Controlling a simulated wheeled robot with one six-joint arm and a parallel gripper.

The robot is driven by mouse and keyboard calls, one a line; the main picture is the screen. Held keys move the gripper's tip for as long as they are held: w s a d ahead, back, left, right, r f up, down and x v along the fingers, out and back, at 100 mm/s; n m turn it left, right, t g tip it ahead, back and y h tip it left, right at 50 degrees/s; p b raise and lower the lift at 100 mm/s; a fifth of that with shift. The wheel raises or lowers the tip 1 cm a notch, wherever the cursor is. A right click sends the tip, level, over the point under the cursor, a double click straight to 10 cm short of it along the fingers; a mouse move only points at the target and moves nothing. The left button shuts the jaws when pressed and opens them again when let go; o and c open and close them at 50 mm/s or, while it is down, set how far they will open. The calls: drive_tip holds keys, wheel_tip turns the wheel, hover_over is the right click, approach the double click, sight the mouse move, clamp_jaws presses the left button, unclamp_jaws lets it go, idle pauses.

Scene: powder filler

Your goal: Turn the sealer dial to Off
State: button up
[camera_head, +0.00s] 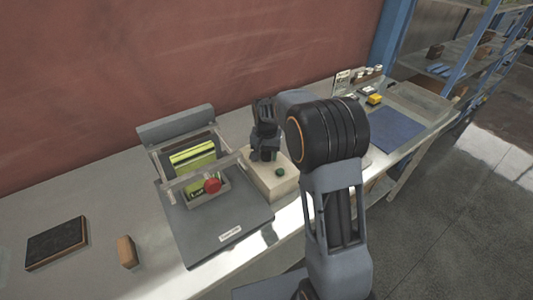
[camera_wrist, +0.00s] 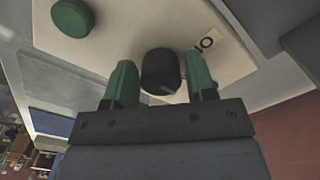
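The sealer is a pale box (camera_head: 285,187) on the bench, with a green round knob (camera_head: 280,171) on top that also shows in the wrist view (camera_wrist: 72,18). In the wrist view the black dial (camera_wrist: 160,66) with a small white mark stands on the pale face beside a printed label (camera_wrist: 205,44). My gripper (camera_wrist: 161,82) has its green fingers apart on both sides of the dial, with only thin gaps visible. In the head view my gripper (camera_head: 265,153) is over the back of the box, and the dial is hidden behind it.
Left of the box is a grey machine (camera_head: 226,228) with a frame, green-yellow packs and a red knob (camera_head: 212,185). A dark block (camera_head: 57,243) and a brown block (camera_head: 127,251) lie at left. A blue mat (camera_head: 392,130) lies right. A red wall stands behind.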

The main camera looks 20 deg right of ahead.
drive_tip(key=c, duration=0.6)
drive_tip(key=shift+c, duration=0.2)
drive_tip(key=shift+n, duration=0.3)
drive_tip(key=n+b, duration=0.1)
drive_tip(key=n, duration=0.4)
drive_tip(key=shift+d+n, duration=0.15)
drive_tip(key=shift+n, duration=0.15)
drive_tip(key=n, duration=0.5)
drive_tip(key=shift+w+d+n+b, duration=0.1)
drive_tip(key=shift+n+b, duration=0.2)
drive_tip(key=shift+b, duration=0.05)
drive_tip(key=o, duration=0.9)
